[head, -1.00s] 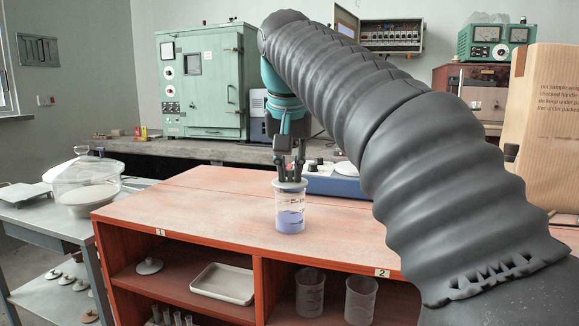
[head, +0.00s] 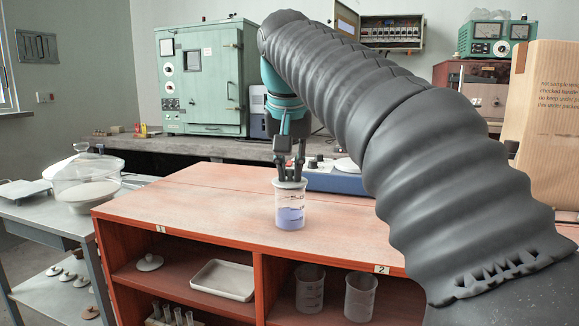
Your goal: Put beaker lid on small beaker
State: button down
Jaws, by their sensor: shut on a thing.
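The small beaker (head: 290,213) stands upright on the orange bench top (head: 190,205) and holds a pale violet liquid. The beaker lid (head: 290,184) is a thin grey disc at the beaker's mouth and looks level. My gripper (head: 290,178) points straight down over the beaker and is shut on the lid's top. The fingers hide the knob of the lid. I cannot tell from this view whether the lid is fully seated on the rim.
A blue device (head: 335,178) stands behind the beaker. The shelf below holds another lid (head: 149,262), a white tray (head: 223,280) and two empty beakers (head: 310,289). A glass desiccator (head: 85,180) stands on the left table. The bench top left of the beaker is clear.

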aim_at(290, 182)
jog(key=shift+f, duration=0.15)
jog(key=c, duration=0.7)
grip_release()
jog(key=shift+o, duration=0.2)
jog(key=shift+r+p, duration=0.4)
jog(key=shift+r, duration=3.1)
